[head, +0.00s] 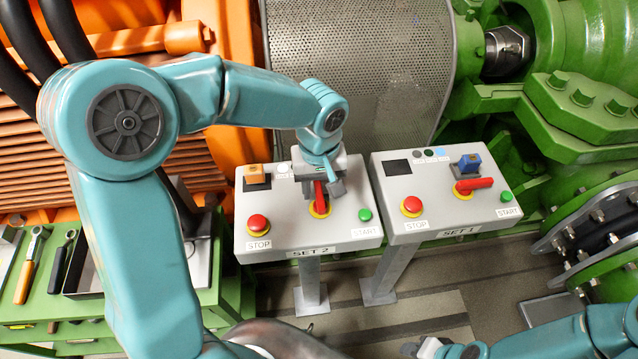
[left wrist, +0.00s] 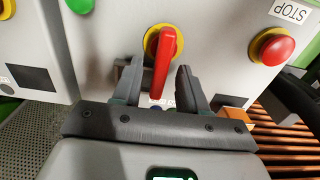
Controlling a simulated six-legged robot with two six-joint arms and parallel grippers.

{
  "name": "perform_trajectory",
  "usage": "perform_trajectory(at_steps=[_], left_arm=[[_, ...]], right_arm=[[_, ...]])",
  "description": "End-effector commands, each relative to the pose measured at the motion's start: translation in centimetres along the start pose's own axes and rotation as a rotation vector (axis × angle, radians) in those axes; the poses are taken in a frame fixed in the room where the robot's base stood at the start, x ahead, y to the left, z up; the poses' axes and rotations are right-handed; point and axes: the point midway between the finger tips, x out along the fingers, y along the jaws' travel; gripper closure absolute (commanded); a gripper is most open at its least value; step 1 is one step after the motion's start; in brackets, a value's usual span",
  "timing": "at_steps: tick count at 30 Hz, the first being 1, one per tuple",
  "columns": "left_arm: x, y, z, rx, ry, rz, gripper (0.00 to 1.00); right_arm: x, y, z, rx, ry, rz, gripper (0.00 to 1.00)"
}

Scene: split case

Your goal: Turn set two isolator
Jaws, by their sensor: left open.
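The set 2 isolator is a red handle (head: 320,196) on a yellow round base, on the grey SET 2 panel (head: 345,243). The handle points roughly up and down the panel. My left gripper (head: 325,184) is open over it and hides its upper part in the head view. In the left wrist view the red handle (left wrist: 164,65) lies between the two spread fingers of my left gripper (left wrist: 160,78), with a gap on each side. My right gripper (head: 440,348) shows only partly at the bottom edge; its jaws are unclear.
The SET 2 panel also has a red STOP button (head: 258,224) and a green START button (head: 365,214). The similar SET 1 panel (head: 400,227) stands close on the right, its red handle (head: 475,184) lying sideways. A tool bench (head: 45,310) is at left.

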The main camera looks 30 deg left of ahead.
Motion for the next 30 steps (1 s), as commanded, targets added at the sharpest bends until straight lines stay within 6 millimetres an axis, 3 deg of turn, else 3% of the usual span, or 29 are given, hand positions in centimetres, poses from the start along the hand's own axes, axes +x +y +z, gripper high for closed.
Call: perform_trajectory(at_steps=[6, 9, 10, 21, 30], left_arm=[[-0.02, 0.01, -0.04, 0.000, 0.001, 0.001, 0.61], [-0.03, 0.01, -0.04, 0.000, 0.001, 0.001, 0.93], [-0.03, 0.01, -0.05, 0.000, 0.001, 0.001, 1.00], [-0.03, 0.07, -0.09, 0.024, 0.002, 0.001, 1.00], [-0.02, 0.44, -0.13, 0.193, 0.004, 0.001, 1.00]], right_arm=[[0.00, 0.00, 0.01, 0.000, 0.000, 0.000, 0.57], [0.00, 0.00, 0.01, 0.000, 0.000, 0.000, 0.57], [0.00, 0.00, 0.01, 0.000, 0.000, 0.000, 0.57], [0.08, 0.03, 0.01, 0.000, 0.000, 0.000, 0.57], [0.41, 0.15, 0.00, 0.000, 0.000, 0.000, 0.57]])
